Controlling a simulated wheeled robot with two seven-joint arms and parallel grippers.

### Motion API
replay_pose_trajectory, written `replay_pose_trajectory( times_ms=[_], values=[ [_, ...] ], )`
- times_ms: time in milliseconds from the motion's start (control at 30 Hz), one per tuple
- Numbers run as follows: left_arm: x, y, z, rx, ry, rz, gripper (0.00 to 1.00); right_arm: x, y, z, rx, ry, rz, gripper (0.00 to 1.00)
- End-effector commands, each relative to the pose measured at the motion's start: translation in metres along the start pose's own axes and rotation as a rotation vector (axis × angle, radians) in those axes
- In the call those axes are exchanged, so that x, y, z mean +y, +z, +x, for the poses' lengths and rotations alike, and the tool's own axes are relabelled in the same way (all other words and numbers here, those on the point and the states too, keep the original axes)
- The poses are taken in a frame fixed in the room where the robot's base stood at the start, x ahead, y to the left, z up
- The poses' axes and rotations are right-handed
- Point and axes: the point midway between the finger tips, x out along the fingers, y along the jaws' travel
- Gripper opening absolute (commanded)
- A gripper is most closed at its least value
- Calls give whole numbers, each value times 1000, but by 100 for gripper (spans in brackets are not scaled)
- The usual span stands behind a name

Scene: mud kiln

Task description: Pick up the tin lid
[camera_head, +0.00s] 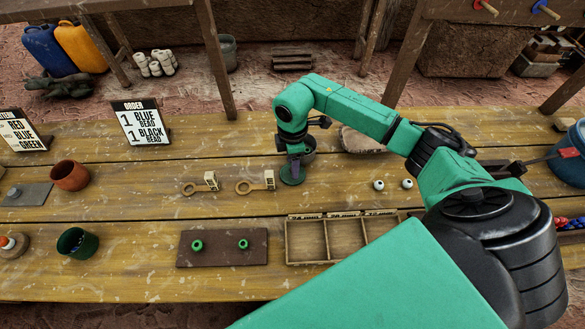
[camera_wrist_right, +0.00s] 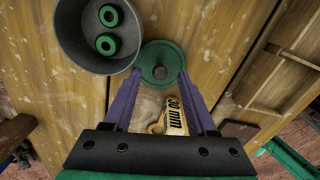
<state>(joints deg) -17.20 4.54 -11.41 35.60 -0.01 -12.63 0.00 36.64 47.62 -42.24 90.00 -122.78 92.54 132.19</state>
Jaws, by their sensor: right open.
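In the head view the lid (camera_head: 292,178) is partly covered by my right gripper (camera_head: 294,164). In the right wrist view the purple fingers of this gripper (camera_wrist_right: 159,76) are open, with the knob between their tips and a gap on each side. The tin is grey, open at the top, and holds two green beads (camera_wrist_right: 106,45). My left gripper is not in view.
Wooden gauges with a ring (camera_head: 268,183) lie just left of the lid. A three-part wooden tray (camera_head: 305,240) and a brown board (camera_head: 220,260) with two green beads lie nearer the front. Two white beads (camera_head: 379,185) lie to the right, below my arm.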

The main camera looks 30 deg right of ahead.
Motion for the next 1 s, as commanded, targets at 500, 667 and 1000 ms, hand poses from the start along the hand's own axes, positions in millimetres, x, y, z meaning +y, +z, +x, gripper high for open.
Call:
replay_pose_trajectory(
  times_ms=[500, 667, 1000],
  values=[
    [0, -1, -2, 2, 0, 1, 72, 0, 0, 13, 0, 0, -1, 0],
    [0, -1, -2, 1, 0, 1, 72, 0, 0, 13, 0, 0, -1, 0],
    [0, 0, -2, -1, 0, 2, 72, 0, 0, 12, 0, 1, -1, 0]
  ],
)
